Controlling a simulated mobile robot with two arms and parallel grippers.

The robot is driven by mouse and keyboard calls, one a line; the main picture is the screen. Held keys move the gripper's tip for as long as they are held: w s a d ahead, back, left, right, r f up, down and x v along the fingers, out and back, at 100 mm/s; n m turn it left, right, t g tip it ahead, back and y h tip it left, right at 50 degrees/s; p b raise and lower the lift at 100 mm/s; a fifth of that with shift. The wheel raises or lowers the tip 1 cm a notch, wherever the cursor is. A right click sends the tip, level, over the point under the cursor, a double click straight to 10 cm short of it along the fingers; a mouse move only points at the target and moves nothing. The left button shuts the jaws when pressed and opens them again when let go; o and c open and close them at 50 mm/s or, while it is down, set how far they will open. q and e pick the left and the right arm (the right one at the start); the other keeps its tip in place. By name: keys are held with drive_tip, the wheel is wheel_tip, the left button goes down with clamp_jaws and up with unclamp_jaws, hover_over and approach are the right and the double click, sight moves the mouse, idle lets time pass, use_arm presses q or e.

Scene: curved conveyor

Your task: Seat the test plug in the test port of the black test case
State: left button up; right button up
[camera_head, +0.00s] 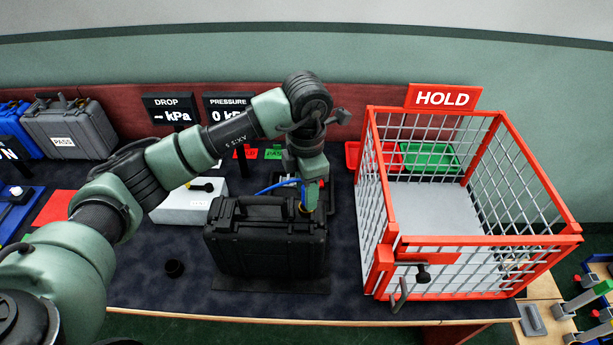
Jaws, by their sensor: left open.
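The black test case (265,243) stands upright on the dark bench mat, with its handle on top. My left gripper (308,203) points down at the right end of the case's top, close behind or over it. It is open, but its fingers are small and partly hidden. A blue hose (276,186) runs over the case to a small yellowish fitting (303,209) at the gripper, which may be the test plug. I cannot tell whether the fitting is in the port; the port itself is hidden. My right gripper is out of view.
A red wire cage (398,255) marked HOLD stands close on the right, with green (430,156) and red trays behind it. A light grey box (190,207) is behind my left arm. DROP (171,108) and PRESSURE (229,105) displays stand behind.

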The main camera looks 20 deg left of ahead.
use_arm(q)
wheel_tip(320, 180, up, 6)
drive_tip(key=b, duration=0.3)
drive_tip(key=shift+w+r, duration=0.1)
drive_tip(key=shift+r, duration=0.05)
wheel_tip(320, 180, up, 4)
drive_tip(key=shift+r, duration=0.9)
